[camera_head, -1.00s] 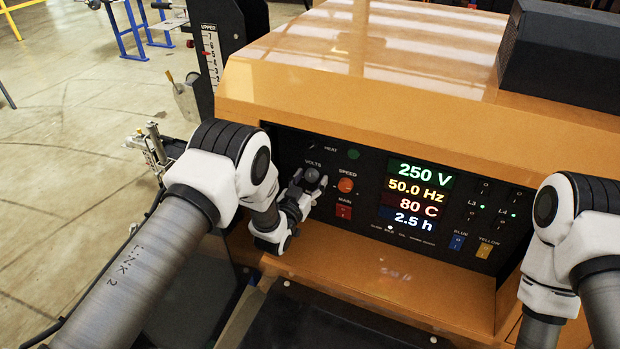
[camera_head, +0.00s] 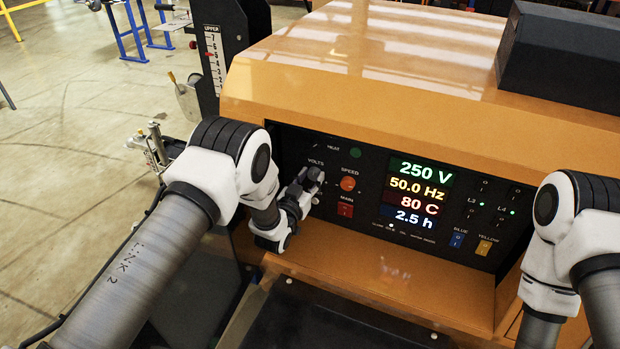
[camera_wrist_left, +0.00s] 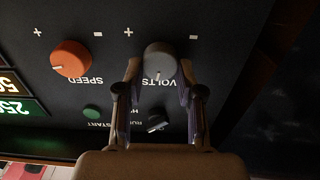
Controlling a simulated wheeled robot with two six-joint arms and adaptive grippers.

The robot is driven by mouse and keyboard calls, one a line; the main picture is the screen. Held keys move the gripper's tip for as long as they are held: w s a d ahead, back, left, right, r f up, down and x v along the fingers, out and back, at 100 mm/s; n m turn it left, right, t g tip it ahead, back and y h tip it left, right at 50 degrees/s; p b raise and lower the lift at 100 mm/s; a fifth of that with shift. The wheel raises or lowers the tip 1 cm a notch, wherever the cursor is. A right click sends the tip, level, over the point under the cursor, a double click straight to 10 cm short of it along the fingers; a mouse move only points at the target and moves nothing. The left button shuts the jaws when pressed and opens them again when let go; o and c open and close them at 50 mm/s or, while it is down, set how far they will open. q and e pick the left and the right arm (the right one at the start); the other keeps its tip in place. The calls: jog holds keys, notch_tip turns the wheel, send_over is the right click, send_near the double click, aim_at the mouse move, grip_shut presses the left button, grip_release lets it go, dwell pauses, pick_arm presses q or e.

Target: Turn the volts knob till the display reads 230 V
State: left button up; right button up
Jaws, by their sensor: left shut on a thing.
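The grey volts knob (camera_head: 316,174) is on the black control panel, under the VOLTS label. It also shows in the left wrist view (camera_wrist_left: 159,60), with a pale pointer mark on its face. My left gripper (camera_head: 309,183) is shut on this knob; in the left wrist view its fingers (camera_wrist_left: 159,74) lie on either side of it.
The orange speed knob (camera_head: 348,183) is close beside the volts knob, with the red main switch (camera_head: 345,209) below it. A green button (camera_head: 355,153) is above. An orange ledge (camera_head: 390,285) juts out under the panel. Blue and yellow switches (camera_head: 484,247) are further right.

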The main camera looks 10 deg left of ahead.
dwell(0.8)
pick_arm(q)
jog(key=o, duration=1.2)
jog(key=shift+f, duration=0.1)
jog(key=shift+c, duration=0.2)
jog(key=shift+w+d+f, duration=0.1)
jog(key=shift+w+f, duration=0.05)
jog(key=shift+w, duration=0.1)
jog(key=s+a, duration=0.2)
jog(key=s, duration=0.9)
jog(key=shift+s+a, duration=0.15)
jog(key=shift+s, duration=0.2)
